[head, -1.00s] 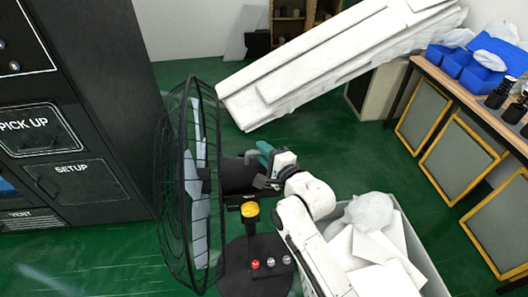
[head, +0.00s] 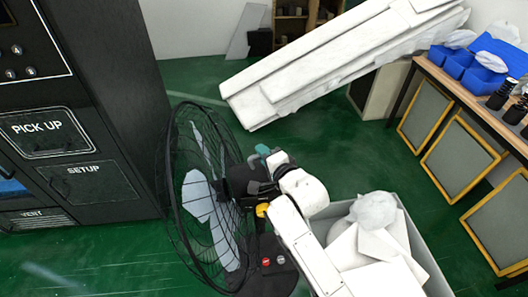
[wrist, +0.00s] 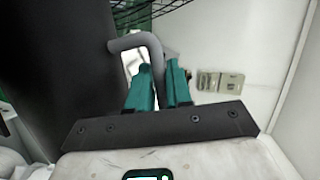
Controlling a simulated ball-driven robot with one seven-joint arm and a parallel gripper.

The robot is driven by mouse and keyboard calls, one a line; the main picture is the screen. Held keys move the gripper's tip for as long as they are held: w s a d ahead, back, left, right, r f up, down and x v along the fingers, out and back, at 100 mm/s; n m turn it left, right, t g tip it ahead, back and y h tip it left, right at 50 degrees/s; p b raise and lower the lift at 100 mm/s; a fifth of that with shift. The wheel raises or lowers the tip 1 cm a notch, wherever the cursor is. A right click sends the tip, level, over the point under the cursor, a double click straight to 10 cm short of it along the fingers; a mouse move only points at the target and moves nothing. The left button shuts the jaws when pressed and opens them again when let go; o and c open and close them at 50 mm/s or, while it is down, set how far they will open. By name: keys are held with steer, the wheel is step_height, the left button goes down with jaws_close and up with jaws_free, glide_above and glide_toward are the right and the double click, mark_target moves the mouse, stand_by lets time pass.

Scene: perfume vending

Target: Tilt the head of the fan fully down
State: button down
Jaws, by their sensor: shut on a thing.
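The black fan (head: 196,190) stands on the green floor left of centre in the head view, its round cage tilted downward to the left. Its base carries red and white buttons (head: 266,262), and a yellow knob (head: 262,210) shows on its stand. My gripper (head: 264,152) is at the back of the fan head, behind the motor housing. In the wrist view, the teal fingers of my gripper (wrist: 158,88) are shut on a grey bent handle (wrist: 140,42). The dark motor housing (wrist: 60,70) fills the left of that view.
A black vending machine (head: 75,110) stands left of the fan. A bin of white scraps (head: 420,250) stands right of my arm. White boards (head: 330,65) lean behind, and a table with blue bins (head: 480,65) is at the right. Green floor is open between.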

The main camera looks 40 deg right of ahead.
steer(key=c, duration=1.1)
jaws_free()
steer(key=shift+a, duration=0.1)
steer(key=b+v, duration=0.1)
steer(key=v, duration=0.9)
steer(key=shift+s+a+b, duration=0.1)
steer(key=shift+s+b, duration=0.2)
steer(key=shift+s, duration=0.05)
steer(key=s+a+f+n+g+y, duration=0.1)
steer(key=s+a+f+n+g, duration=0.1)
steer(key=s+f+n+g, duration=0.2)
steer(key=s+a+f+n+g+y, duration=0.1)
steer(key=s+a+f+n+g, duration=0.1)
steer(key=s+f+n+g, duration=0.3)
steer(key=s+a+f+n+g+y, duration=0.1)
steer(key=s+f+n+g, duration=0.3)
steer(key=s+n, duration=0.5)
steer(key=shift+s+a+f+n+g, duration=0.15)
steer(key=shift+s+a+f, duration=0.2)
steer(key=shift+s+f, duration=0.35)
steer(key=shift+s+a+f+n+g, duration=0.15)
steer(key=shift+s+a+f, duration=0.25)
steer(key=shift+s, duration=0.5)
